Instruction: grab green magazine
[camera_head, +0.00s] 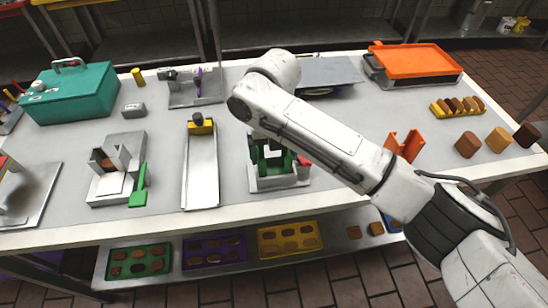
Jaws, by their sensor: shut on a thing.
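The green magazine (284,164) sits at a grey metal fixture (277,183) near the table's front middle. Only part of its green walls shows. My gripper (265,153) points down at it from above and is shut on it. My arm's wrist and forearm cover much of the gripper, so the fingertips are hard to make out. I cannot tell whether the magazine is lifted clear of the fixture.
A long metal channel with a yellow block (201,127) stands close left. Further left are a fixture with a green handle (139,189) and a teal box (72,96). An orange holder (405,146) stands right, beyond my forearm. An orange tray (414,59) is back right.

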